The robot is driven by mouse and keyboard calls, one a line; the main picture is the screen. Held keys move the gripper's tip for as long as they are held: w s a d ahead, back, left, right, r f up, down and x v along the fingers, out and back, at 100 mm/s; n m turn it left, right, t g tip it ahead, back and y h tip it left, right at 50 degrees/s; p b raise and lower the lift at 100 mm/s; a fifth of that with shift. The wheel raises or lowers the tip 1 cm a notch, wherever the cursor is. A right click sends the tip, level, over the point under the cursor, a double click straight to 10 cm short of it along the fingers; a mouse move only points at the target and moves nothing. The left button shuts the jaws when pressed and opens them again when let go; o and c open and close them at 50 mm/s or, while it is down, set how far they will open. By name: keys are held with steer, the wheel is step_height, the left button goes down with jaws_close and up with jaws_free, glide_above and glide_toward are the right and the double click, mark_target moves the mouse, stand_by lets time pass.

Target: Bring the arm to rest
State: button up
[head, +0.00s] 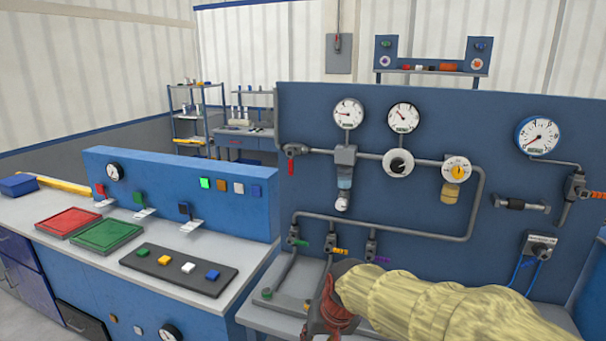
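My arm reaches in from the lower right in the head view, covered in a yellowish sleeve. My gripper (322,312) is at its end, low in front of the blue pipe panel (300,180) and over the grey bench (262,318) below it. The gripper is dark and reddish, partly hidden by the sleeve and cut by the bottom edge. Its fingers cannot be made out clearly, and I cannot tell whether it holds anything.
Pipes, gauges and valves stick out from the panel, with a red-handled valve (291,165) at left. The left bench has a red tray (68,222), a green tray (106,235) and a dark mat (160,277) with several coloured blocks. Shelves (195,115) stand behind.

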steer(key=s+d+r+t+h, duration=0.1)
steer(key=s+d+r, duration=0.3)
steer(key=s+d, duration=0.4)
steer(key=s+d+r+t+h, duration=0.1)
steer(key=s+d+r, duration=0.3)
steer(key=s, duration=0.9)
steer(key=d, duration=0.3)
steer(key=shift+s+d+m, duration=0.3)
steer(key=shift+d+m, duration=0.05)
steer(key=shift+m, duration=0.05)
steer(key=shift+r, duration=0.1)
